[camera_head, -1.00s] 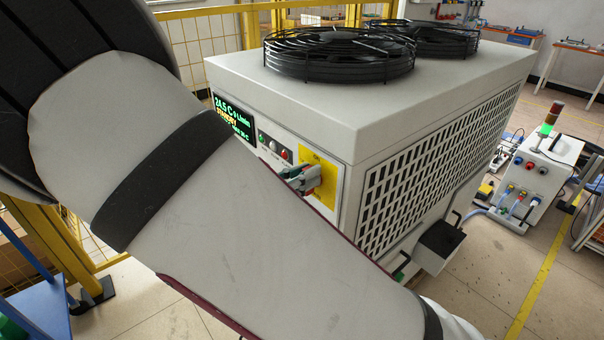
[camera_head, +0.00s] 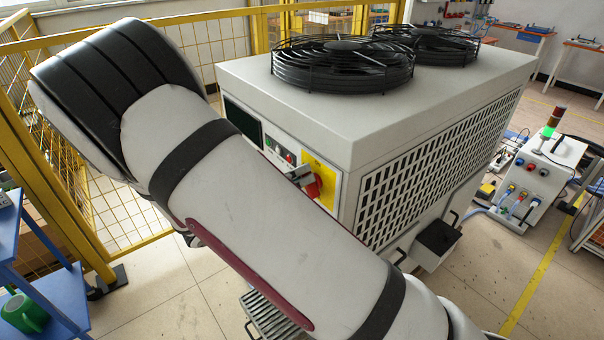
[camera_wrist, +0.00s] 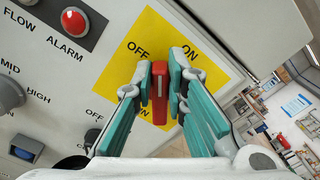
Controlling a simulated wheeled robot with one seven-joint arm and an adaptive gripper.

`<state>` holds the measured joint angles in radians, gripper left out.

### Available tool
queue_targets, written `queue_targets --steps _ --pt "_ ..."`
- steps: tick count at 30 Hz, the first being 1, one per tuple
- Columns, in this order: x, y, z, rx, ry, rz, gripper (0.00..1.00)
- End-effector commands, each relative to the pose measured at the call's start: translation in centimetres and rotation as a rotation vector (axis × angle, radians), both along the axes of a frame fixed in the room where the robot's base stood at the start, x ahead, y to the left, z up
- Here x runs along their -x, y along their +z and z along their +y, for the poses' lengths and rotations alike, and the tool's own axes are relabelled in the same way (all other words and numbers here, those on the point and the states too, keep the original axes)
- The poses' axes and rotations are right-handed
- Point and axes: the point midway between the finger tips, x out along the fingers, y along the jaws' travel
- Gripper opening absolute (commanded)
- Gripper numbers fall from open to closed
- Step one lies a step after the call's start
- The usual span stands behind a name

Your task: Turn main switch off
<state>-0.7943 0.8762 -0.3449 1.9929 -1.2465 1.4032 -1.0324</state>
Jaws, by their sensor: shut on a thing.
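The red main switch handle (camera_wrist: 159,92) sits on a yellow plate (camera_wrist: 124,68) marked OFF and ON. In the wrist view the handle points up, between the two words. My gripper (camera_wrist: 160,76) has its teal fingers on either side of the handle and is shut on it. In the head view the red switch (camera_head: 314,185) shows on the heater's front panel, with my gripper (camera_head: 299,175) at it. My arm hides part of the panel. The panel display (camera_head: 242,121) is dark.
The white heater cabinet (camera_head: 400,125) carries black fan guards (camera_head: 342,65) on top. A red alarm lamp (camera_wrist: 74,21) and a grey knob (camera_wrist: 10,95) are beside the plate. A yellow mesh fence (camera_head: 130,215) stands behind my arm. A blue shelf (camera_head: 45,295) is at left.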

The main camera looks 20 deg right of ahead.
Motion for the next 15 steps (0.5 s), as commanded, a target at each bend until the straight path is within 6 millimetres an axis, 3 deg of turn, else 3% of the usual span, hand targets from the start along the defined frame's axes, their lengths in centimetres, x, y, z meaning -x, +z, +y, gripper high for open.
queue_targets --steps 15 --pt "-0.65 -0.56 -0.12 0.101 -0.003 0.301 0.00"
